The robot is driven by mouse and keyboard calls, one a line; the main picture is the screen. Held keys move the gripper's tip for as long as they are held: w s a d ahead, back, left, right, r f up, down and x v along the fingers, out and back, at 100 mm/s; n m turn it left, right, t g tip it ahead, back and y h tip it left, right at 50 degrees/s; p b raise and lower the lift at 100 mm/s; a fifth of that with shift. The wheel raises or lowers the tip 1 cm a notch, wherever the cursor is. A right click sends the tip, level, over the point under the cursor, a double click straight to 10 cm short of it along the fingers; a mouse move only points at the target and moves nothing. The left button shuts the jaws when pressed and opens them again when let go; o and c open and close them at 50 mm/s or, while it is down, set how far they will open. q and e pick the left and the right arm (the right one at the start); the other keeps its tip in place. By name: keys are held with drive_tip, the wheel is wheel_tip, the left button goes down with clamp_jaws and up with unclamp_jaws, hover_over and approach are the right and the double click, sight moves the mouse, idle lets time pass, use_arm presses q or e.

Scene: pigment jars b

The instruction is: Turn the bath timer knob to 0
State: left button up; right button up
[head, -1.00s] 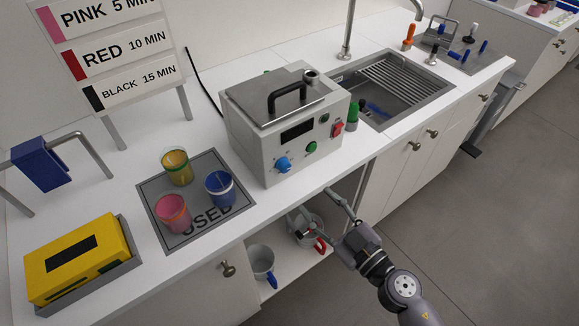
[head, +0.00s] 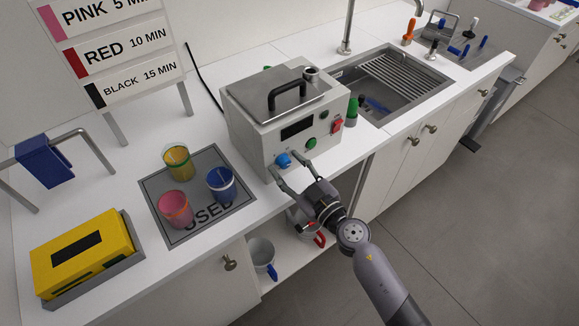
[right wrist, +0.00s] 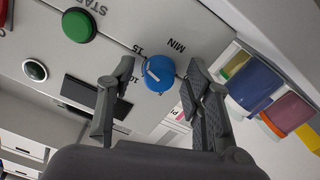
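The bath timer knob is a round blue knob (head: 283,160) with a white pointer, low on the front of the grey bath unit (head: 262,150). In the right wrist view the knob (right wrist: 159,73) sits beyond and between the fingertips, its pointer by the 15 and 10 marks; the 0 mark is not visible. My right gripper (head: 289,172) is open in front of the knob, a finger to each side. In the right wrist view the open fingers (right wrist: 160,70) show a gap to the knob's sides. My left gripper is not in view.
Beside the knob are a green button (head: 311,143) and a red switch (head: 337,125). A grey USED mat (head: 235,208) holds several jars to the left. A yellow box (head: 80,258) is at the front left. A sink (head: 425,91) lies to the right.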

clamp_jaws()
idle(0.4)
